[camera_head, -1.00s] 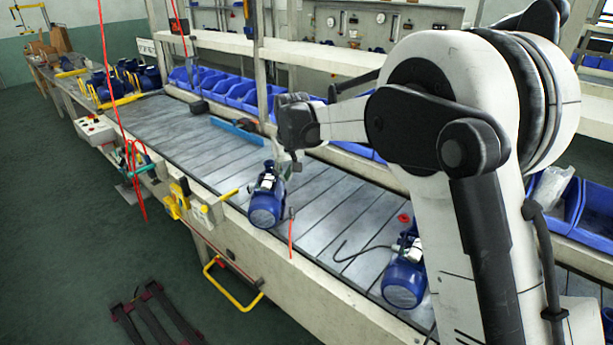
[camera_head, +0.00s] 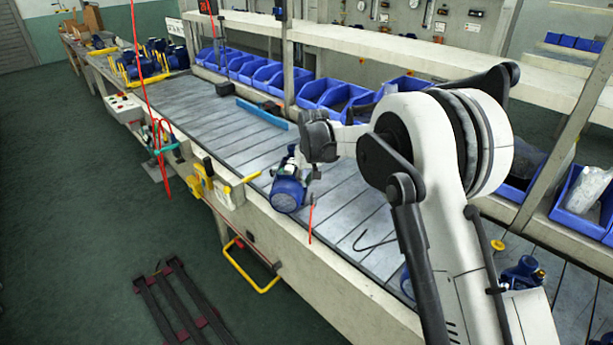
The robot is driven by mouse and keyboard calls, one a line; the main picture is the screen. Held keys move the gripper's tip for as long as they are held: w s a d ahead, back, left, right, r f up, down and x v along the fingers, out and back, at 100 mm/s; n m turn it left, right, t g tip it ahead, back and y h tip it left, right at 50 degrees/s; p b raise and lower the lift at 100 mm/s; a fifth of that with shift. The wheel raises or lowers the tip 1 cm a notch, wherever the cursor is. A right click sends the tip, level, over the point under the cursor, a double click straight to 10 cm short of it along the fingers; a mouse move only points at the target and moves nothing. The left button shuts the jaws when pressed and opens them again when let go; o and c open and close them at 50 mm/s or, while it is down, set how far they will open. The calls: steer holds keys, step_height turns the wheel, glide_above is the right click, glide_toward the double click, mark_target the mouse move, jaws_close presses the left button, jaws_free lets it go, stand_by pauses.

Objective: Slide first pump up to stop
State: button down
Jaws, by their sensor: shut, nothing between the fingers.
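My gripper (camera_head: 311,173) points down just right of and behind the pump's upper part. Its fingers are small and partly lost against the pump, but they look shut with nothing held. I cannot tell whether they touch the pump. A blue bar (camera_head: 262,113) lies across the slats farther up the line; whether it is the stop I cannot tell.
Slats between the pump and the blue bar are clear. A second pump (camera_head: 407,284) is mostly hidden behind my arm; another (camera_head: 522,272) sits at lower right. Blue bins (camera_head: 325,95) line the back. A yellow handle (camera_head: 246,179) and thin red strip (camera_head: 311,220) stand at the front edge.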

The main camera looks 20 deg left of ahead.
steer(key=shift+f+b, duration=3.5)
steer(key=shift+f, duration=2.7)
steer(key=shift+w+a, duration=0.15)
steer(key=shift+w+a+b, duration=0.3)
steer(key=shift+w+a, duration=0.6)
steer(key=shift+w, duration=0.2)
steer(key=shift+w+a+b, duration=0.3)
steer(key=shift+w+a, duration=0.6)
steer(key=shift+w, duration=0.15)
steer(key=shift+w+a, duration=0.1)
steer(key=shift+w+a, duration=0.9)
steer(key=shift+w, duration=0.2)
steer(key=shift+w+a, duration=0.85)
steer(key=shift+w, duration=0.25)
